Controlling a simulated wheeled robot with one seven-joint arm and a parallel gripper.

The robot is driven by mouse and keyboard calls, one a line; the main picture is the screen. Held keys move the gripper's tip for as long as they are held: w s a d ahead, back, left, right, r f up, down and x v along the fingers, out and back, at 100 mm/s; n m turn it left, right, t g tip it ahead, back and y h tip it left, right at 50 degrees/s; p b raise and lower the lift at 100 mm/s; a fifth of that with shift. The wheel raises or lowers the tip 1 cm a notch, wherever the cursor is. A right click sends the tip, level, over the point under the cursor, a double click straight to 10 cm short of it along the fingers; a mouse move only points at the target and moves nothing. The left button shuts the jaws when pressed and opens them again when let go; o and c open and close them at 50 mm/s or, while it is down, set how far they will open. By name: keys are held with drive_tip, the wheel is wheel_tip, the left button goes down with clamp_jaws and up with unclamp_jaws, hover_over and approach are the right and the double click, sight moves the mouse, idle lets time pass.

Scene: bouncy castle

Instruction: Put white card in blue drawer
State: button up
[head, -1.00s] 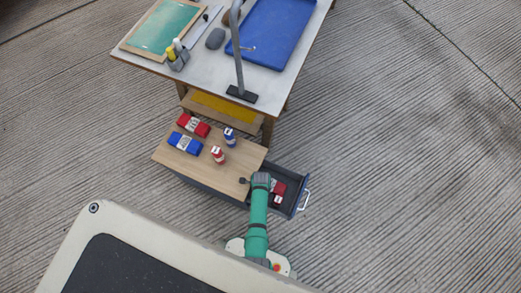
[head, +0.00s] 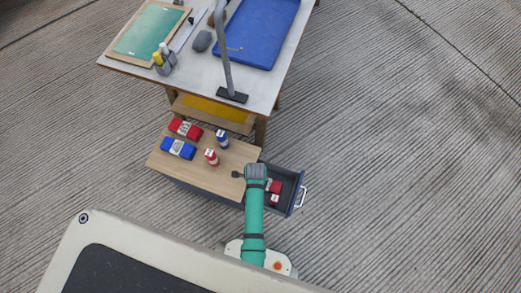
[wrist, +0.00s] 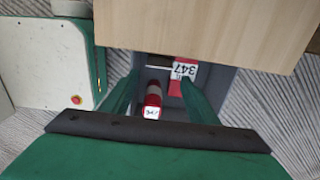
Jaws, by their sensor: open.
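The open drawer (head: 291,186) sticks out from the right side of a wooden-topped cabinet; it looks dark grey-blue with a bluer front edge and a pale handle. My gripper (wrist: 160,100) is open above it, its green fingers on either side in the wrist view. Inside the drawer are a red and white bottle-like item (wrist: 153,97) and a red item (wrist: 175,88) with a white card marked 347 (wrist: 185,70) on or against it. White labels also show on a red bundle (head: 185,128) and a blue bundle (head: 178,148) on the cabinet top. My arm partly hides the drawer.
The cabinet top (head: 230,165) also bears a blue bottle (head: 222,139) and a red bottle (head: 211,157). Behind is a table (head: 190,75) with a blue tray (head: 262,30), green board (head: 148,32) and lamp base (head: 232,96). Floor to the right is clear.

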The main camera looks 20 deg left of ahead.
drive_tip(key=shift+s, duration=0.15)
drive_tip(key=s+d+r+n+t+y, duration=0.1)
drive_tip(key=s+d+r+n+t, duration=0.4)
drive_tip(key=s+r+n+t, duration=0.4)
drive_tip(key=s+d+r+n+t, duration=0.1)
drive_tip(key=r+n+t, duration=0.1)
drive_tip(key=r, duration=0.8)
drive_tip(key=s+d+r+n+t, duration=0.1)
drive_tip(key=r+n, duration=0.3)
drive_tip(key=r, duration=0.7)
drive_tip(key=s+d+r+n+t+h, duration=0.1)
drive_tip(key=s+d+r+n+t, duration=0.1)
drive_tip(key=r, duration=0.9)
drive_tip(key=shift+d+n+t, duration=0.65)
drive_tip(key=shift+n+t, duration=0.05)
drive_tip(key=shift+f, duration=0.1)
drive_tip(key=shift+w, duration=0.1)
drive_tip(key=c, duration=0.6)
drive_tip(key=shift+w+a, duration=0.15)
